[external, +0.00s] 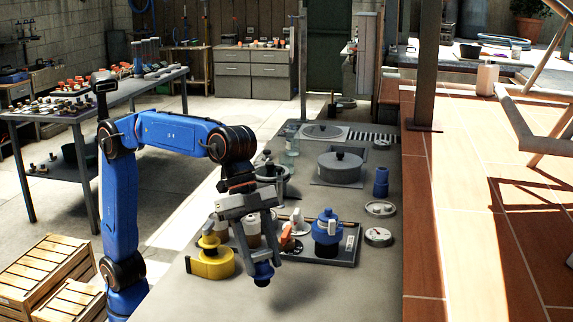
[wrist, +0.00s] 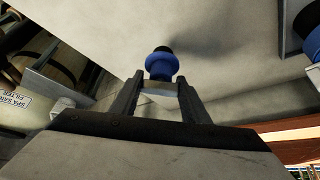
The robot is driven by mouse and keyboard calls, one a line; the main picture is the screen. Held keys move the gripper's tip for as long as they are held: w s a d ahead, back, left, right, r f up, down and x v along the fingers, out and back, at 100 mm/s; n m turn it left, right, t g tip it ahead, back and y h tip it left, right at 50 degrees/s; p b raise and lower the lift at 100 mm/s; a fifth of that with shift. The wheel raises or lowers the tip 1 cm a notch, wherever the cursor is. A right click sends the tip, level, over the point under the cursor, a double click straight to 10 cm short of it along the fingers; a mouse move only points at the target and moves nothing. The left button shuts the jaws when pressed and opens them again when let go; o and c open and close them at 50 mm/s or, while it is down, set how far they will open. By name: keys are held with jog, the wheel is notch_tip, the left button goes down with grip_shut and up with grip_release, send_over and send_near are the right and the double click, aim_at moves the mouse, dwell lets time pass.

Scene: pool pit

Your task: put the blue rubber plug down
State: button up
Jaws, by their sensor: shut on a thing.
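The blue rubber plug (external: 262,272) is held at the tips of my gripper (external: 262,262), above the grey worktop (external: 330,290) near its front. In the wrist view the plug (wrist: 161,65) shows blue with a dark end, between the two fingers of my gripper (wrist: 160,88). My gripper is shut on it. A dark shadow lies on the worktop below and to the right of the plug, and the plug looks apart from the surface.
A tray (external: 335,262) with a blue-capped valve (external: 327,230) lies behind right. Round gauges (external: 378,236) and a blue stacked part (external: 381,182) are farther right. The worktop front right is clear.

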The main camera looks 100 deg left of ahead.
aim_at(263, 272)
jog(key=shift+f, duration=2.9)
jog(key=shift+f, duration=0.1)
jog(key=o, duration=1.1)
jog(key=shift+c, duration=0.2)
jog(key=v, duration=1.2)
jog(key=shift+a, duration=0.15)
